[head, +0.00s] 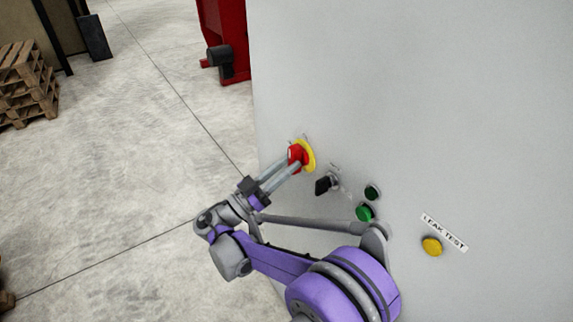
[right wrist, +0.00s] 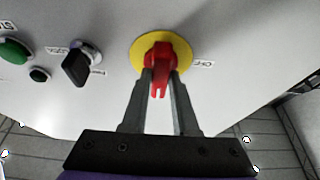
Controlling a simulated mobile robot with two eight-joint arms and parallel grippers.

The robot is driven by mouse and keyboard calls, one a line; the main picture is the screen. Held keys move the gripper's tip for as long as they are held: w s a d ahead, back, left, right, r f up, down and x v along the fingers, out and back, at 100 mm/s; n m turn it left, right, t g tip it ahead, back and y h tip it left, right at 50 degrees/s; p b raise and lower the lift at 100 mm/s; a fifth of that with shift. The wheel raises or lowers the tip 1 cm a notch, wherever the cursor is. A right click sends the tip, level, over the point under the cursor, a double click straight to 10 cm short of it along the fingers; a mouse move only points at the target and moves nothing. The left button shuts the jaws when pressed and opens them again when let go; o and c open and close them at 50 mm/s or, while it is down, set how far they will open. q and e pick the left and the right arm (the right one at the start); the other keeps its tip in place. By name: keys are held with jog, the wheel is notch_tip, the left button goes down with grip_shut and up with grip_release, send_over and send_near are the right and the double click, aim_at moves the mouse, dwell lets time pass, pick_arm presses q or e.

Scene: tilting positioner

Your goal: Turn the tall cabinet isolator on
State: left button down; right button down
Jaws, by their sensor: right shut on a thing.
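The tall cabinet (head: 430,110) fills the right of the head view. Its isolator is a red handle (head: 294,154) on a round yellow plate (head: 309,155), near the cabinet's left edge. In the right wrist view the red handle (right wrist: 158,80) stands out from the yellow plate (right wrist: 178,45), with its end pointing toward my gripper. My right gripper (head: 290,163) is at the handle, its two fingers on either side of it and shut on it. The fingers also show in the right wrist view (right wrist: 160,82). My left gripper is not in view.
Beside the isolator are a black selector switch (head: 326,184), a dark button (head: 372,192), a green button (head: 364,212) and a yellow button (head: 432,246) under a LEAK TEST label (head: 444,232). Pallets (head: 28,85) and a red machine (head: 228,40) stand behind. Open floor lies left.

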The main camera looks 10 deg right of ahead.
jog(key=shift+m+g, duration=0.3)
jog(key=c, duration=0.7)
grip_release()
jog(key=shift+b+v, duration=0.9)
jog(key=shift+v, duration=4.55)
